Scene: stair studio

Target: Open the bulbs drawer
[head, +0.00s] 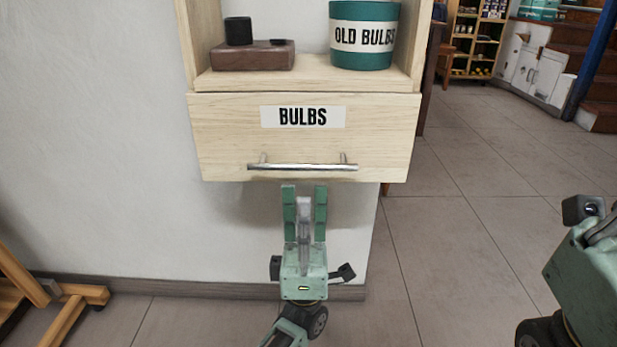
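The bulbs drawer (225,135) is pale wood with a white "BULBS" label and sits below an open shelf. Its front looks closed against the cabinet. A silver bar handle (302,167) runs across the lower part of the front. My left gripper (305,192) is just below the handle, pointing up toward it. Its green fingers are apart, with a gap between them and no object held; it looks clear of the bar. My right gripper (588,215) is partly cut off at the right edge, and its fingertips do not show clearly.
The shelf (312,76) above holds a teal "OLD BULBS" tin (365,35) and a dark brown block (253,56) with a black cylinder on it. A wooden stand (60,300) is at lower left. Tiled floor is clear to the right.

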